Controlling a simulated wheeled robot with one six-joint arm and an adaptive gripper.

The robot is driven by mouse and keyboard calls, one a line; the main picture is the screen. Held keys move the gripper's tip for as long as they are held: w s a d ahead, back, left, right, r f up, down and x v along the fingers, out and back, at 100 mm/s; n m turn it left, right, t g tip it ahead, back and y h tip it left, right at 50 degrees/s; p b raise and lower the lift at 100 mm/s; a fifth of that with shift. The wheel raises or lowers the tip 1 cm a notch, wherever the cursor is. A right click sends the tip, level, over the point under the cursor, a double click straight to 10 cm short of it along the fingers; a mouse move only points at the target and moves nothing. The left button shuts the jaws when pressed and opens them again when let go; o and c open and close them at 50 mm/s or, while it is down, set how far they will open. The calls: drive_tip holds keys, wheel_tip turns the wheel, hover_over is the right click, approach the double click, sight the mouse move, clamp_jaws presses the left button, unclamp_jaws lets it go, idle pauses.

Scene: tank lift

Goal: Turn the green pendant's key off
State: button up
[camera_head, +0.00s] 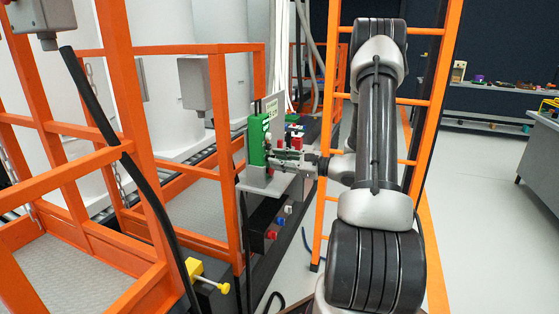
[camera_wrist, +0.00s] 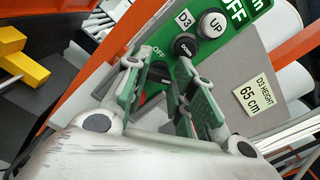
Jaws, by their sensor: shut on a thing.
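The green pendant (camera_head: 258,141) stands upright on a small grey shelf (camera_head: 268,181) in the head view. It fills the upper middle of the wrist view as a green panel (camera_wrist: 262,48), with a light UP button (camera_wrist: 212,24), a black DOWN button (camera_wrist: 186,45) and a D3 label. The key switch (camera_wrist: 159,74) is a dark knob below the buttons, beside a small OFF mark. My gripper (camera_head: 275,157) reaches the pendant from the right. In the wrist view its two fingers (camera_wrist: 163,68) stand on either side of the key and are shut on it. The fingers partly hide the key, so its exact angle is unclear.
Orange railings (camera_head: 150,150) stand left of the pendant, and an orange ladder (camera_head: 440,100) stands behind my arm. A card reading D3 HEIGHT 65 cm (camera_wrist: 255,92) is beside the panel. A yellow part (camera_head: 205,272) sticks out at lower left. Open floor lies at right.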

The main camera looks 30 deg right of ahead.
drive_tip(key=o, duration=1)
drive_tip(key=shift+o, duration=0.2)
drive_tip(key=v, duration=1.2)
